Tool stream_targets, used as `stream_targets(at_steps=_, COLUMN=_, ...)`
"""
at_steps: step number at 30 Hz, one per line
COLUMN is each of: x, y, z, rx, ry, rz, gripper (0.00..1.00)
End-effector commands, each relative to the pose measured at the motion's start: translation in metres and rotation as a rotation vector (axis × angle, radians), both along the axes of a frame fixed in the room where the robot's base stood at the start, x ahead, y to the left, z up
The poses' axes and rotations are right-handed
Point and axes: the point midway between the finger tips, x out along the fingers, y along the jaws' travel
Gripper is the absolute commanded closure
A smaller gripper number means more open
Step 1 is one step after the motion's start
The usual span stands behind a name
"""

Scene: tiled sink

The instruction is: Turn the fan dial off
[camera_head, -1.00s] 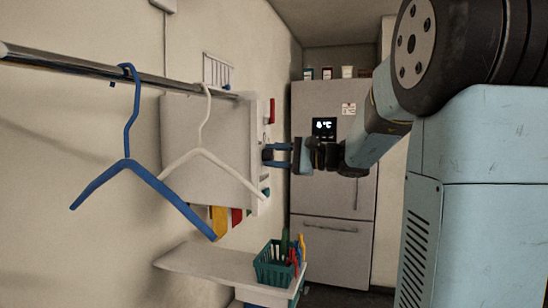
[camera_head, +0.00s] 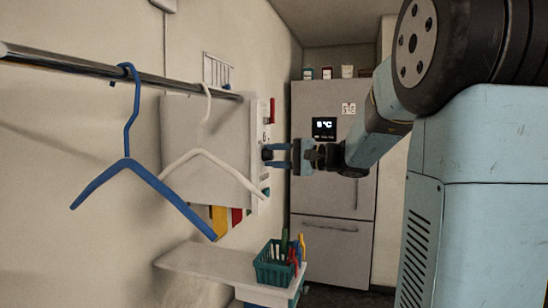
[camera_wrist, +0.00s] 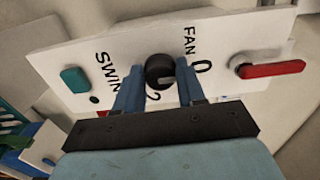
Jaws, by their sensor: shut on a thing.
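The fan dial (camera_wrist: 160,72) is a round black knob on a white control panel (camera_wrist: 232,38), beside the printed word FAN, with a 0 and a 2 near it. My gripper (camera_wrist: 163,76) has its blue fingers on both sides of the dial and is shut on it. The dial's pointer mark is not clear in the wrist view. In the head view my gripper (camera_head: 267,153) reaches left to the front face of the white unit (camera_head: 207,120) on the wall; the dial is too small to read there.
A red lever (camera_wrist: 272,69) and a teal button (camera_wrist: 75,79) sit on the same panel. Blue (camera_head: 127,160) and white (camera_head: 200,152) hangers hang from a rail before the unit. A teal basket (camera_head: 272,272) stands on a shelf below; a fridge (camera_head: 330,200) stands behind.

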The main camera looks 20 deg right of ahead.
Motion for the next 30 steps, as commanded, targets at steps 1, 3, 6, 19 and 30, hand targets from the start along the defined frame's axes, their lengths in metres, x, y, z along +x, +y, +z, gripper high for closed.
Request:
stream_targets(at_steps=1, x=-0.001, y=0.001, z=-0.004, rx=-0.003, ry=0.008, rz=0.003, gripper=0.91)
stream_targets(at_steps=3, x=-0.001, y=0.001, z=-0.004, rx=-0.003, ry=0.008, rz=0.004, gripper=0.91)
stream_targets(at_steps=6, x=0.0, y=0.001, z=-0.004, rx=-0.002, ry=0.009, rz=0.003, gripper=0.53)
stream_targets(at_steps=19, x=-0.001, y=0.0, z=-0.002, rx=-0.001, ry=0.004, rz=0.002, gripper=0.37)
stream_targets(at_steps=30, x=-0.028, y=-0.04, z=-0.002, rx=0.0, ry=0.004, rz=-0.002, gripper=0.37)
